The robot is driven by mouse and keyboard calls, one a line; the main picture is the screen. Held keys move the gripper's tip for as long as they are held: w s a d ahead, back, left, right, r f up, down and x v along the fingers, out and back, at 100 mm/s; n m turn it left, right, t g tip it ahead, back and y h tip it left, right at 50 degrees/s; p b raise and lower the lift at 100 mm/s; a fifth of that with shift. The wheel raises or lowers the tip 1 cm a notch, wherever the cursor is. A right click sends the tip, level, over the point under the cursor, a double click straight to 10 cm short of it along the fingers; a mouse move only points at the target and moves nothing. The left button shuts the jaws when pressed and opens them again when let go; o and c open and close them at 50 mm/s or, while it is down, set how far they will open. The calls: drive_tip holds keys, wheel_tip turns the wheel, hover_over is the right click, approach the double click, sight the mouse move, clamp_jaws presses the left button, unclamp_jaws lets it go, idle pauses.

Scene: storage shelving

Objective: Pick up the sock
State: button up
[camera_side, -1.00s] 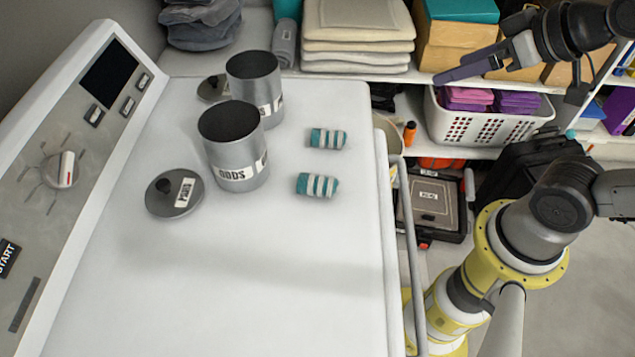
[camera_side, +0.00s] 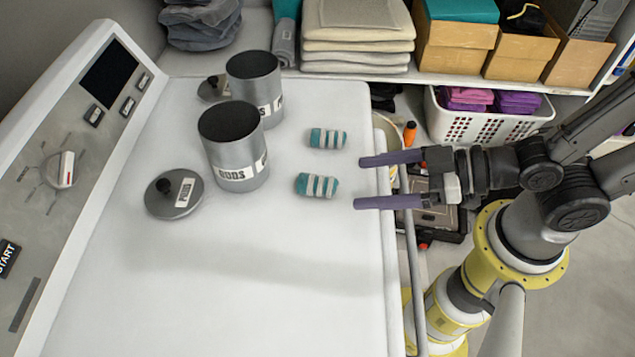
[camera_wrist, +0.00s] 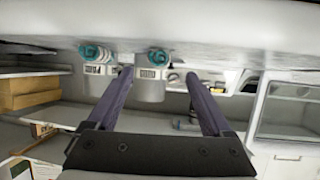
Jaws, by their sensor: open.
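Two rolled socks with teal and white stripes lie on the white machine top. The nearer sock (camera_side: 317,186) and the farther sock (camera_side: 327,139) are right of the grey canisters. In the wrist view, one sock (camera_wrist: 96,53) is at the upper left and the other sock (camera_wrist: 157,57) is near the upper middle. My gripper (camera_side: 357,182) is open and empty, with two purple fingers over the right edge of the top. Its fingers point left toward the socks and touch neither. The gripper also shows in the wrist view (camera_wrist: 158,75).
Two grey canisters stand on the white top (camera_side: 250,290); the front canister (camera_side: 240,168) is labelled ODDS. A round lid (camera_side: 172,200) lies left of it. A white basket (camera_side: 500,125) and folded towels (camera_side: 357,45) are at the back. The front of the top is clear.

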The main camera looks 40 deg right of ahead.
sight(339, 185)
drive_tip(key=shift+x, duration=3.55)
clamp_jaws()
